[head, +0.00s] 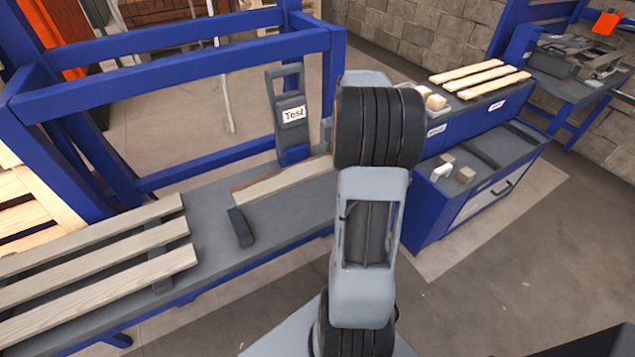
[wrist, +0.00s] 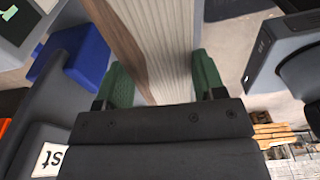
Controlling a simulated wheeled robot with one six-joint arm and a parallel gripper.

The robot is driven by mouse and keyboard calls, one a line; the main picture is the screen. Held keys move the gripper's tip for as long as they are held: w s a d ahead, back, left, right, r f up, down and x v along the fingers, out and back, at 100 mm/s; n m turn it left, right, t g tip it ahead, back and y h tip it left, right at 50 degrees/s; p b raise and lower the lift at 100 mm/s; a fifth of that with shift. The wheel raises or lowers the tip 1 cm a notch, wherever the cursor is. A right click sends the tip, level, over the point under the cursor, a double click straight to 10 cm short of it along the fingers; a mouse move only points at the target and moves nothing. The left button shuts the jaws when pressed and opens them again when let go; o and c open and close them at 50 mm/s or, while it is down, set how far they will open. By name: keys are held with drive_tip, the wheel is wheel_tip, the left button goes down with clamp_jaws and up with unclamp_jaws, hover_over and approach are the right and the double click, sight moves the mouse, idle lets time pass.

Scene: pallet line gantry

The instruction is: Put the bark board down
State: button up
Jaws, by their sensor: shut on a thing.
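The bark board (head: 283,181) is a long pale plank with a brown edge. In the head view it reaches left from behind my arm, over the grey bench top, with its left end near a dark block (head: 240,227). I cannot tell whether it touches the block or the bench. In the wrist view the board (wrist: 165,45) runs up between the green fingers of my gripper (wrist: 163,82), which is shut on it. The gripper and the board's right end are mostly hidden behind my arm in the head view.
Slatted boards (head: 95,262) lie at the bench's left. A grey stand marked "Test" (head: 290,112) rises close behind the board. A blue frame (head: 170,40) stands behind the bench. A blue cabinet (head: 470,130) with three pale slats (head: 480,78) is at right.

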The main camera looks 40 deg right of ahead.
drive_tip(key=shift+w+a+f, duration=0.35)
drive_tip(key=shift+a+f, duration=0.65)
drive_tip(key=shift+f, duration=0.6)
drive_tip(key=shift+w+a+f, duration=0.3)
drive_tip(key=shift+a+f, duration=0.65)
drive_tip(key=shift+f, duration=0.65)
drive_tip(key=shift+w+a+f, duration=0.35)
drive_tip(key=shift+a+f, duration=0.65)
drive_tip(key=shift+f, duration=0.6)
drive_tip(key=shift+f, duration=0.2)
drive_tip(key=o, duration=1.1)
drive_tip(key=shift+r, duration=0.1)
